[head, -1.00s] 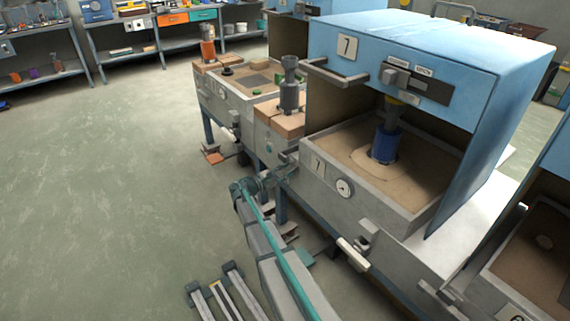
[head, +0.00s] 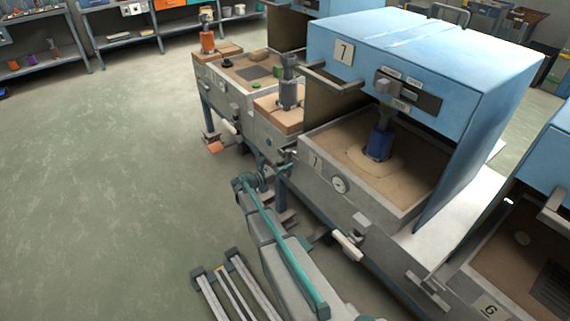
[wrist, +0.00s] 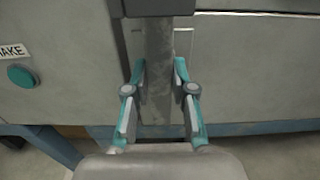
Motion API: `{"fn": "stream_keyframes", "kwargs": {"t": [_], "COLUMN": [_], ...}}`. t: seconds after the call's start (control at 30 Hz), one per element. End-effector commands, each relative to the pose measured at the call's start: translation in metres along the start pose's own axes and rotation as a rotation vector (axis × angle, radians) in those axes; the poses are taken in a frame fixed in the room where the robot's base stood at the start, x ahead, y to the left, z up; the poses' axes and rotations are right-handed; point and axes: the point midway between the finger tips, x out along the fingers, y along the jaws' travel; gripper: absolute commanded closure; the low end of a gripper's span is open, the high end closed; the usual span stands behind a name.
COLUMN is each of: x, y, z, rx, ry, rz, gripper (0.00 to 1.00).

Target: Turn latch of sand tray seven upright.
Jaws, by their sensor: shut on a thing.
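Sand tray seven (head: 355,193) is a grey box of sand with a 7 plate and a round gauge on its front, under a blue hood. My gripper (head: 290,154) is at the tray's front left corner, small and partly hidden by my arm. In the wrist view, my gripper (wrist: 160,100) is shut on a grey upright bar, which I take to be the latch (wrist: 158,55). The bar runs down from a dark block (wrist: 158,7) between the two teal-edged fingers. The bar's lower end is not clear.
A green button (wrist: 22,76) sits left of the bar in the wrist view. A blue cylinder (head: 380,143) stands in the tray's sand. A white-handled lever (head: 347,244) projects from the bench front. Tray six (head: 490,306) is at right; open floor (head: 110,190) lies left.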

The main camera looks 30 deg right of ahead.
Motion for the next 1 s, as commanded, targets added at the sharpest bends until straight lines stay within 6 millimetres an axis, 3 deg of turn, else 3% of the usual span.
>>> {"fn": "stream_keyframes", "kwargs": {"t": [0.4, 0.43, 0.57, 1.0], "x": [0.0054, 0.0054, 0.0051, 0.0009], "y": [0.0011, 0.0011, 0.0011, 0.0004], "z": [0.0037, 0.0037, 0.0037, 0.0015], "rx": [-0.013, -0.013, -0.013, -0.01], "ry": [-0.007, -0.007, -0.007, -0.003], "rz": [-0.002, -0.002, -0.002, 0.0], "gripper": [1.0, 0.74, 0.52, 0.5]}}
